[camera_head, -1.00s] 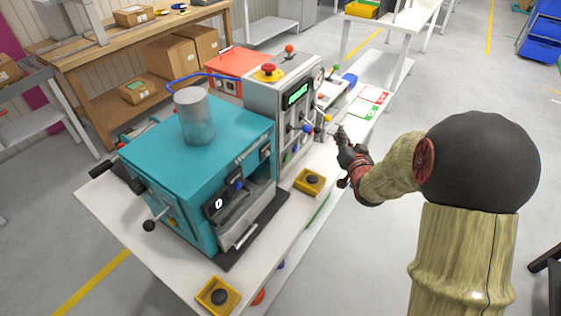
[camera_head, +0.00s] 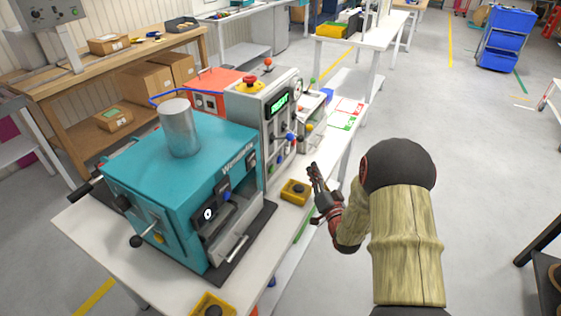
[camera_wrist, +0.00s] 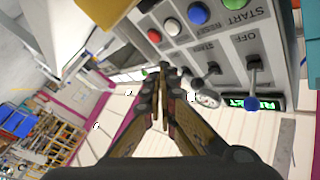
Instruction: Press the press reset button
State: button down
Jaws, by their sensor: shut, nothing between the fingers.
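A grey control box (camera_head: 248,112) stands behind the teal press (camera_head: 150,180) on the white table. In the wrist view, its panel (camera_wrist: 222,55) shows upside down with a blue button (camera_wrist: 198,13), a white button (camera_wrist: 172,27), a red button (camera_wrist: 154,36) and switches.
A yellow box with a black button (camera_head: 294,191) sits on the table between the press and my gripper. A similar yellow box (camera_head: 212,306) is at the near edge. A blue-tipped lever (camera_wrist: 252,103) sticks out from the panel.

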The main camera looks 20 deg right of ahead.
jog(key=w+a, duration=0.4)
jog(key=w, duration=0.1)
jog(key=shift+w+a, duration=0.1)
jog(key=shift+w, duration=0.1)
jog(key=shift+w+a+b, duration=0.3)
jog(key=shift+w+a, duration=0.25)
jog(key=shift+w, duration=0.2)
jog(key=shift+w+a, duration=0.1)
dwell(0.9)
jog(key=shift+w+a+b, duration=0.15)
jog(key=shift+w+b, duration=0.05)
jog(key=shift+b, duration=0.1)
jog(key=shift+w+a, duration=0.3)
jog(key=shift+w, duration=0.05)
dwell(0.7)
jog(key=shift+s+d, duration=0.1)
jog(key=shift+s+d+b, duration=0.4)
jog(key=shift+s+d, duration=0.05)
jog(key=shift+s, duration=0.15)
dwell(0.3)
jog(key=shift+s+d, duration=0.8)
jog(key=shift+s, duration=0.2)
jog(key=shift+s+d, duration=0.75)
jog(key=shift+s, duration=0.25)
